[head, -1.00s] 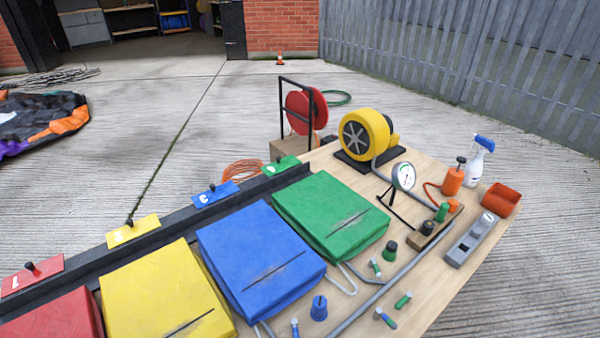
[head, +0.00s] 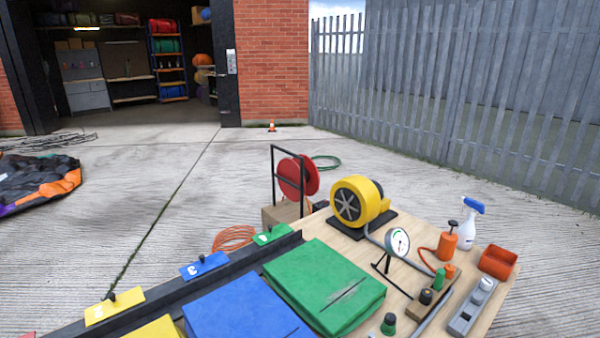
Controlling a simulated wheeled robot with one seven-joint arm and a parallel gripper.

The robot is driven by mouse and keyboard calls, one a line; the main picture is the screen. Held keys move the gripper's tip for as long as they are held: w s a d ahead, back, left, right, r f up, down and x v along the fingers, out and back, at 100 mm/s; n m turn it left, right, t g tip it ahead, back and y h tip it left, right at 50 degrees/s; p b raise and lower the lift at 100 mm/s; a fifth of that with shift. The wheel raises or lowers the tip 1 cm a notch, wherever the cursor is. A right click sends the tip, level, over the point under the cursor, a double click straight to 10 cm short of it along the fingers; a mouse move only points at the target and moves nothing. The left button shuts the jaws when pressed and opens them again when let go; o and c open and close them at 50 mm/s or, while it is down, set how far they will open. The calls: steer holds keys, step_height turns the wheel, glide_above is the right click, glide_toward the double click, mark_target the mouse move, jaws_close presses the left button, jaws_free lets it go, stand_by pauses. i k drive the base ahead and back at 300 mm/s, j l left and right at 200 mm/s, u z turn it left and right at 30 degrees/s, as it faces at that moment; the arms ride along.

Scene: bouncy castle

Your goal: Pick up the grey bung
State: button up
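A wooden block (head: 437,300) near the right side of the table holds a dark bung (head: 425,297), a green bung (head: 440,279) and an orange bung (head: 449,271). The dark one looks dark grey or black; I cannot tell which. A dark-topped green bung (head: 388,324) stands on the table to the left of the block, at the bottom edge of the picture. I see no bung that is plainly grey. My gripper is not in view.
Open concrete lies beyond.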

mark_target(476, 298)
steer(key=u, duration=1.7)
steer(key=z, duration=2.4)
steer(key=i+l+u, duration=0.15)
steer(key=u, duration=0.35)
steer(key=i+l+u, duration=0.25)
steer(key=u, duration=0.2)
